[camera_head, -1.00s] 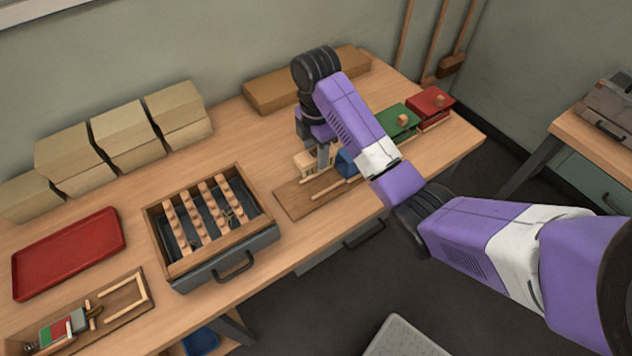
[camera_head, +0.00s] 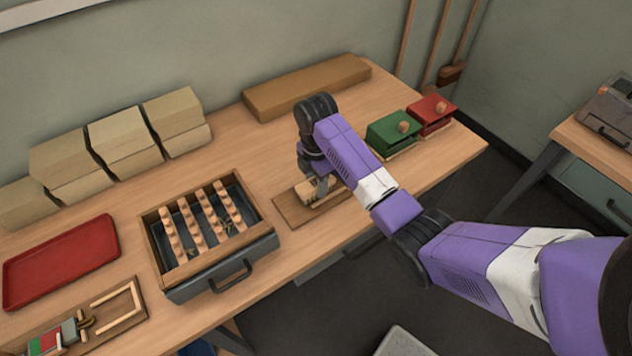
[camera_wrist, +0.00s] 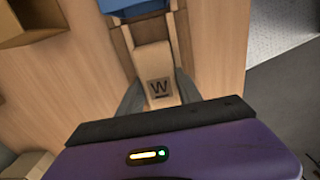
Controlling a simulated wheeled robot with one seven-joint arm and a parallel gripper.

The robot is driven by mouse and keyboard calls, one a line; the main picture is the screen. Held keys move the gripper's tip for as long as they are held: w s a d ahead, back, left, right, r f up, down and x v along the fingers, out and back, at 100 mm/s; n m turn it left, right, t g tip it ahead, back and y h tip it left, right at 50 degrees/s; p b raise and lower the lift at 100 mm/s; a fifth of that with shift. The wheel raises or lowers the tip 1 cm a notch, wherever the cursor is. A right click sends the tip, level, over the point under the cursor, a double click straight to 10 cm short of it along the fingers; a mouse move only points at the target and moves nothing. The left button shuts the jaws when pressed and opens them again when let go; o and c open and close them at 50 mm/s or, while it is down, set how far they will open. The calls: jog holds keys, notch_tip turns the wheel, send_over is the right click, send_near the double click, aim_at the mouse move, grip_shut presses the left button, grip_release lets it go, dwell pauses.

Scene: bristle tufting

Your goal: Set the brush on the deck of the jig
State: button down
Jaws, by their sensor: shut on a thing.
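My gripper (camera_head: 321,187) is shut on a pale wooden brush block (camera_head: 306,191), low over a brown wooden jig board (camera_head: 289,209) at the middle of the bench. In the wrist view the block (camera_wrist: 153,62) shows a dark "W" label and lies between the fingers of my gripper (camera_wrist: 157,90). Pale rails flank it on both sides. A blue part (camera_wrist: 130,4) is just beyond it. Whether the block touches the deck cannot be told. The brush's underside is hidden, and my arm covers part of the jig.
A drawer-like tray (camera_head: 170,294) with several pegged strips stands left of the jig. Green (camera_head: 390,135) and red (camera_head: 431,119) boxes stand to the right. A long brown box (camera_head: 306,88) lies behind. A red tray (camera_head: 62,262) and another railed board (camera_head: 112,318) are at left.

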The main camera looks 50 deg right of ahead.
aim_at(316, 181)
jog(key=c, duration=0.8)
grip_release()
jog(key=shift+f, duration=0.15)
notch_tip(316, 181, up, 11)
jog(key=p, duration=0.3)
jog(key=shift+f, duration=0.1)
jog(key=shift+r+p, duration=0.7)
jog(key=shift+r, duration=0.1)
